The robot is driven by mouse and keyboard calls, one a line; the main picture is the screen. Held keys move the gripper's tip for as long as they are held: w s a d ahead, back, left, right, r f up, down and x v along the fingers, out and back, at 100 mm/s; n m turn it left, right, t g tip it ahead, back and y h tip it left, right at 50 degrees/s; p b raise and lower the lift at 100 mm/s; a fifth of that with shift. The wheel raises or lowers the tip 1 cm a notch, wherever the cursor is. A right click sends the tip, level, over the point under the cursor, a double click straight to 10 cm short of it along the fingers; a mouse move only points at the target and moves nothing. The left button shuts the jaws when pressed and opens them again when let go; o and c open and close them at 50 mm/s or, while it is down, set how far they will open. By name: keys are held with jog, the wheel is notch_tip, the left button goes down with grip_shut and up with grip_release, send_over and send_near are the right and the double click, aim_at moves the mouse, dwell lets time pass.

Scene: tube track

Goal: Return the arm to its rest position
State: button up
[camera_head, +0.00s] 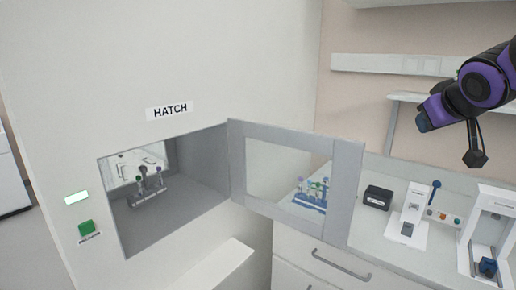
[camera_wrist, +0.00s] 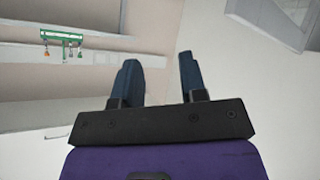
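My arm, purple and black, comes in at the upper right of the head view. My gripper (camera_wrist: 158,64) shows in the wrist view with its two dark blue fingers apart and nothing between them. In the head view the gripper end hangs in the air above the counter, clear of the things on it; a dark blue finger (camera_head: 425,121) shows there.
The hatch door (camera_head: 347,190) stands open. A tube rack (camera_head: 150,198) sits inside the hatch. A blue tube rack (camera_head: 308,203) shows through the door's window. A black box (camera_head: 377,197) and white devices (camera_head: 407,228) stand on the counter. A green rack (camera_wrist: 62,37) shows in the wrist view.

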jog(key=s+a+f+m+g+y, duration=0.1)
jog(key=s+a+f+g, duration=0.2)
jog(key=s, duration=0.7)
jog(key=s+a+f+g+y, duration=0.1)
jog(key=s+a+f+g, duration=0.1)
jog(key=s, duration=0.9)
jog(key=shift+a+f+m+g+y, duration=0.3)
jog(key=shift+a+f+m+g, duration=0.15)
jog(key=shift+f, duration=0.5)
